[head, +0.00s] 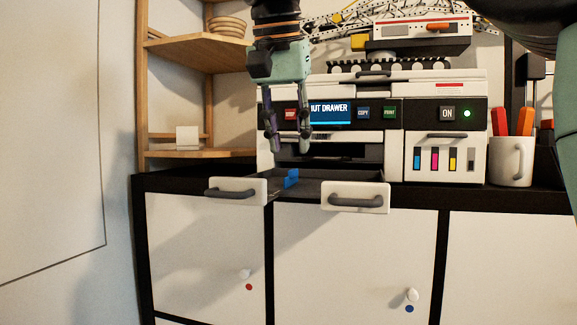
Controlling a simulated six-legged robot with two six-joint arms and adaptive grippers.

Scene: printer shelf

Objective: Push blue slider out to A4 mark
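The small blue slider (291,178) stands in the dark pulled-out tray (325,187) at the front of the white printer (318,90). My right gripper (288,148) hangs from above, fingers pointing down, with a gap between them and nothing in it. In the picture its tips are just above the slider, apart from it. I cannot make out the A4 mark. My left gripper is not in view.
Two white fronts with grey handles, left (237,192) and right (355,197), flank the tray. A white mug (510,160) with orange-handled items stands right of the printer. A wooden shelf (195,50) is at the left. White cabinet doors (355,260) are below.

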